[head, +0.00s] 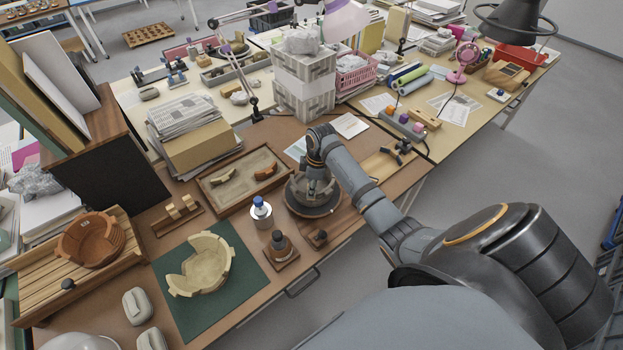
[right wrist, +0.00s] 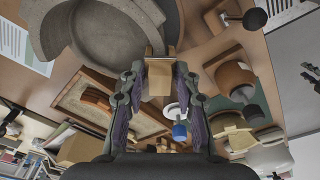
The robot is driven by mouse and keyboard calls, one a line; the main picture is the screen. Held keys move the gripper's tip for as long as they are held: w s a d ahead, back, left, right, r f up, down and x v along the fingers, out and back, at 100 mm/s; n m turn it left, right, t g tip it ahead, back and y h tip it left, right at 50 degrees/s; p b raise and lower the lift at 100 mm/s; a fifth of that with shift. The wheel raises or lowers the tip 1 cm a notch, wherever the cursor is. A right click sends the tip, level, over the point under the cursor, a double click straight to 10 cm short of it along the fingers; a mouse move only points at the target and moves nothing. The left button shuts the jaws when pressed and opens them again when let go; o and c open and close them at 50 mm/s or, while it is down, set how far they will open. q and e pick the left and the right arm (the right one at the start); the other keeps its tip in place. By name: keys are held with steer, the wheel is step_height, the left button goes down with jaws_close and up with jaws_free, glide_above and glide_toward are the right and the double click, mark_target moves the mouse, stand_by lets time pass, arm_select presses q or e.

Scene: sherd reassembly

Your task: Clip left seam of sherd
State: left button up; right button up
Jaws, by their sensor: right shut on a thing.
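A grey broken bowl (head: 299,198) sits on a dark round turntable near the bench's front edge. It fills the top left of the right wrist view (right wrist: 112,38), where its raised wall shows at the left. My right gripper (head: 317,187) is over the bowl, pointing down. In the right wrist view it is shut on a light wooden clip (right wrist: 158,80), held close by the bowl's rim. I cannot tell whether the clip touches the bowl, and the seam is not clear. More wooden clips (head: 174,213) stand on a small rack at the left. My left gripper is not in view.
A framed tray (head: 210,205) with two curved sherds (head: 265,171) lies left of the turntable. A blue-capped bottle (head: 261,211) and a brown jar (head: 280,243) stand in front. A cream bowl (head: 205,265) rests on a green mat; a terracotta bowl (head: 90,240) is farther left.

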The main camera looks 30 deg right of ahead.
steer(key=o, duration=0.8)
steer(key=shift+r, duration=0.15)
steer(key=r, duration=0.7)
steer(key=s+d+r, duration=0.1)
steer(key=r, duration=0.3)
steer(key=shift+r, duration=0.35)
steer(key=shift+s+a+f, duration=0.1)
